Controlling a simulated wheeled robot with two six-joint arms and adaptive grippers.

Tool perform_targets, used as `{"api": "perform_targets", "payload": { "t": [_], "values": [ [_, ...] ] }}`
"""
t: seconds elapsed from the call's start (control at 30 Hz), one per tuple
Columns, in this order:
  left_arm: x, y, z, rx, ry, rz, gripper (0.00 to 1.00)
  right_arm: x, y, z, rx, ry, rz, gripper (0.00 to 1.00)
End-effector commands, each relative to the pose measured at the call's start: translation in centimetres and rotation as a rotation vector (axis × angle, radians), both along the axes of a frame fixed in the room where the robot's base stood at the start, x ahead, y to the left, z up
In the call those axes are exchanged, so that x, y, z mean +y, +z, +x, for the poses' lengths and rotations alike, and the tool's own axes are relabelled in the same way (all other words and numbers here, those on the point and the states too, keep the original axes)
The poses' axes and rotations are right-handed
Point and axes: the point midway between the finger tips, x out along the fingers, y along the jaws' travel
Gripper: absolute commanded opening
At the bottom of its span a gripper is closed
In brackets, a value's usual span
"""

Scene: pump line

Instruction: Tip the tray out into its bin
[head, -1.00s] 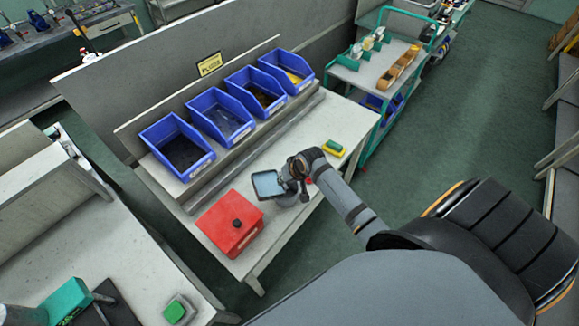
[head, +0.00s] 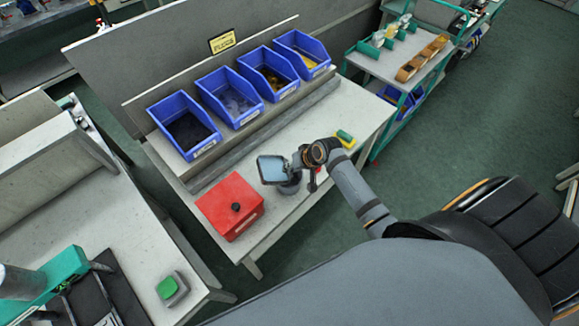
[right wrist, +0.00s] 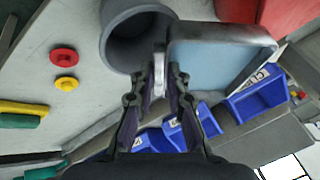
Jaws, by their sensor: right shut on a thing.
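My right gripper (head: 300,162) is shut on the small square tray (head: 272,169), which has a pale blue floor and a grey rim. The gripper (right wrist: 160,82) pinches the tray (right wrist: 222,62) at its near side in the right wrist view. The tray looks tilted, and I see no loose pieces on its floor. A grey round bin (head: 289,188) stands on the bench just under and beside the tray. Its open mouth (right wrist: 142,30) shows next to the tray in the right wrist view; its inside is dark. My left gripper is not in view.
A red box (head: 229,203) with a black knob stands left of the bin. Several blue bins, one being (head: 184,124), line the bench's raised shelf. A yellow and green item (head: 345,138) lies to the right. A teal trolley (head: 392,66) stands beyond the bench.

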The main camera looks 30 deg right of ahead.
Motion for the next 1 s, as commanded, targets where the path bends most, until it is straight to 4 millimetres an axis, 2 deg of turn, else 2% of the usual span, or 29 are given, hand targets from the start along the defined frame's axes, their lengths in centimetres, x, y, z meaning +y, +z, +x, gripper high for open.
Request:
{"api": "perform_targets", "payload": {
  "t": [0.27, 1.0],
  "values": [
    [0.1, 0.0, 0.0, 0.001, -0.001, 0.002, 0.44, -0.1, -0.1, 0.0, -0.001, 0.001, 0.004, 0.00],
    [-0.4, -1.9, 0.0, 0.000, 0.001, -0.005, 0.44, -0.4, -0.6, -0.1, -0.044, 0.000, 0.236, 0.00]
  ]
}}
